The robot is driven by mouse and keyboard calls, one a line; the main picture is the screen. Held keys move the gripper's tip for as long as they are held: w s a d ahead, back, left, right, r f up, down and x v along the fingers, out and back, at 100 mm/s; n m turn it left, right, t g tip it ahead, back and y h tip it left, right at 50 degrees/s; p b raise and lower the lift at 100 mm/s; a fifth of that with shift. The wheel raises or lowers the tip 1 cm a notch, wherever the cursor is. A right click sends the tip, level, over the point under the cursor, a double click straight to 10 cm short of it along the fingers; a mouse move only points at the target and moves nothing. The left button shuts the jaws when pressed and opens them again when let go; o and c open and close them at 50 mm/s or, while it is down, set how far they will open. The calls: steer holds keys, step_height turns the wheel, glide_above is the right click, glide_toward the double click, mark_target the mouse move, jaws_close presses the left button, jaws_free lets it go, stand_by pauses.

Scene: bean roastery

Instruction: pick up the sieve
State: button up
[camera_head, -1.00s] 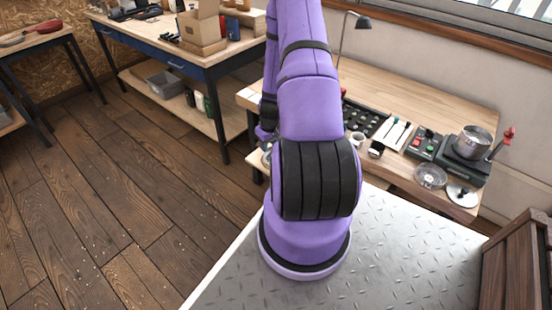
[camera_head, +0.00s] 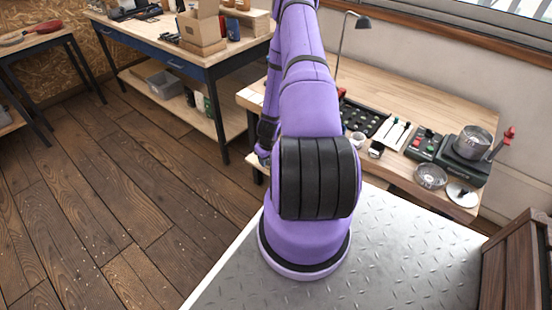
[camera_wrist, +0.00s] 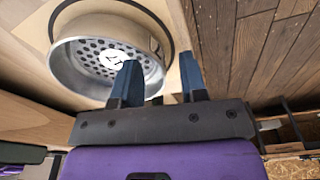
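The sieve (camera_wrist: 84,58) shows in the wrist view as a round metal pan with a perforated bottom and a pale label at its middle. It is on a light wooden surface, at the upper left of the view. My gripper (camera_wrist: 159,62) is open, with two dark blue fingers apart. The left finger overlaps the inside of the sieve and the right finger is outside its rim, so the near wall lies between them in the picture. I cannot tell whether either finger touches it. In the head view my arm hides most of that area.
The wooden workbench (camera_head: 420,90) carries a black tray, a scale with a metal pot (camera_head: 472,142), a clear bowl (camera_head: 430,176) and a lamp (camera_head: 350,38). Another bench (camera_head: 185,62) with boxes stands behind left. The floor at left is clear.

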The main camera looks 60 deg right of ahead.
steer(key=shift+f, duration=0.35)
jaws_close()
steer(key=shift+r, duration=0.2)
